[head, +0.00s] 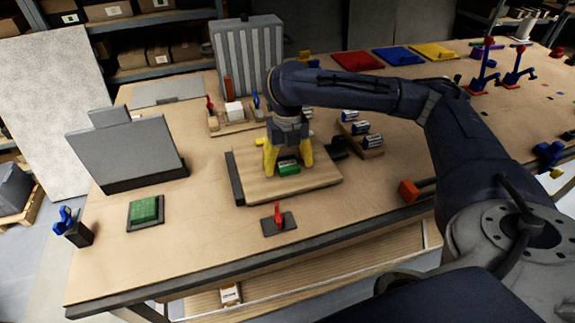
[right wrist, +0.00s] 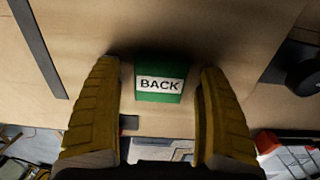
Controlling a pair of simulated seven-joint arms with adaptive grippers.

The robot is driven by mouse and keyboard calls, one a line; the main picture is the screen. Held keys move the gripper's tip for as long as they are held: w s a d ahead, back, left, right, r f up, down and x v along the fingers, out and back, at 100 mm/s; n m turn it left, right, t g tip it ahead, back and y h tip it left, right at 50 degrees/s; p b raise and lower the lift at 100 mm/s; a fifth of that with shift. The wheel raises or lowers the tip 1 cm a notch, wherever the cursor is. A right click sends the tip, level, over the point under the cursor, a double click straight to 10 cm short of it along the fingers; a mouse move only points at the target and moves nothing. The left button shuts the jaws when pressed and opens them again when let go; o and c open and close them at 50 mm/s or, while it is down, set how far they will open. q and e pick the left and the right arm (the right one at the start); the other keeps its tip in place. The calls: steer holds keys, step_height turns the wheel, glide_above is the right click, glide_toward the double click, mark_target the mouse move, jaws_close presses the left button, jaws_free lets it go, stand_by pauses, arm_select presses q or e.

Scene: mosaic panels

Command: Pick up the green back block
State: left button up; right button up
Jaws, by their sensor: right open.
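The green back block (head: 289,168) lies on the wooden board (head: 240,187) near the middle of the table. In the right wrist view the block (right wrist: 160,96) shows its white label reading "BACK". My right gripper (head: 287,160) is open, its yellow fingers pointing down at the block. In the right wrist view the fingers of my right gripper (right wrist: 160,110) stand on either side of the block, with a gap on each side. Its exact height above the board is hard to tell. My left gripper is not in view.
A green square pad (head: 145,210) lies at the left. A grey ribbed panel (head: 248,55) stands behind. The table's left front is mostly clear.

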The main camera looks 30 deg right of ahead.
steer(key=c, duration=1.2)
steer(key=shift+r, duration=0.1)
